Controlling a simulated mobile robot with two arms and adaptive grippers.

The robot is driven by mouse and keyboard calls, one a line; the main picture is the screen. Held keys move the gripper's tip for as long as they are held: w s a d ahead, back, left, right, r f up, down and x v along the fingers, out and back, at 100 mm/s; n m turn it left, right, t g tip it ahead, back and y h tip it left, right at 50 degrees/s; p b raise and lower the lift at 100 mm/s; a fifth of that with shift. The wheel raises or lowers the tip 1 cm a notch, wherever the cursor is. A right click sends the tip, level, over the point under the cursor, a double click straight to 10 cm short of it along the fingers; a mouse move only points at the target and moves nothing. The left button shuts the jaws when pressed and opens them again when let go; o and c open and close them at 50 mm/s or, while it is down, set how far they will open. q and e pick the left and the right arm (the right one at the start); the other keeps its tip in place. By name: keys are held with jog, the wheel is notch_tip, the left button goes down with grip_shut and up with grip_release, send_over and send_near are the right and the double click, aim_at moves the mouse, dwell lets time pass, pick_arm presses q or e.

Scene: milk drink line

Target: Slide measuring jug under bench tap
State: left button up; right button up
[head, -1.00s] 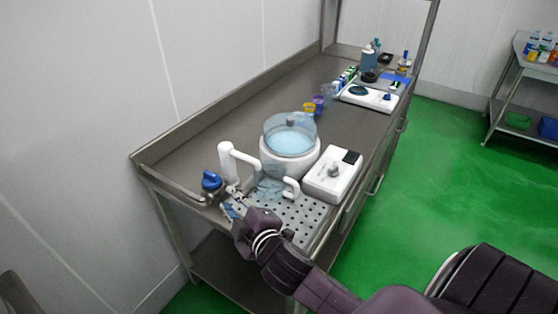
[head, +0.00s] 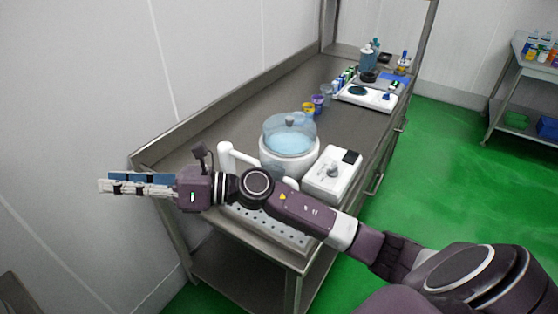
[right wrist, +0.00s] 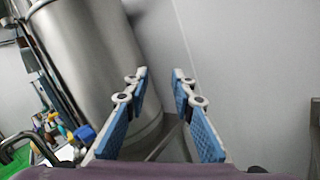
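The white bench tap (head: 226,158) stands at the near end of the steel bench in the head view. My right forearm and wrist cross in front of its lower part. The measuring jug is almost wholly hidden behind my arm; only a bit of its white handle (head: 291,183) shows, by the perforated drip tray (head: 262,228). My right gripper (head: 106,185) is left of the tap, apart from tap and jug. In the right wrist view its blue-padded fingers (right wrist: 158,78) are spread with nothing between them. My left gripper is not in view.
A white round vessel with a clear lid (head: 290,138) and a white box with a knob (head: 332,174) stand beside the tap. Small cups and bottles stand farther back. A large steel cylinder (right wrist: 85,65) is close in the right wrist view. The bench's left-middle surface is clear.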

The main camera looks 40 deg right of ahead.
jog(key=w+d+f+n+g+h, duration=0.1)
jog(key=d+f+n+g+h, duration=0.7)
jog(key=d+f+n, duration=0.5)
jog(key=s+d+g+h, duration=0.1)
jog(key=d+h, duration=0.8)
jog(key=d, duration=1.4)
jog(key=shift+s+d+r+m+g, duration=0.2)
jog(key=shift+s+r+m+g, duration=0.1)
jog(key=shift+s+r+m, duration=0.2)
jog(key=shift+f, duration=0.15)
notch_tip(320, 180, down, 6)
jog(key=shift+f+p, duration=0.25)
jog(key=shift+p, duration=0.85)
jog(key=shift+w+f, duration=0.1)
jog(key=shift+f, duration=0.5)
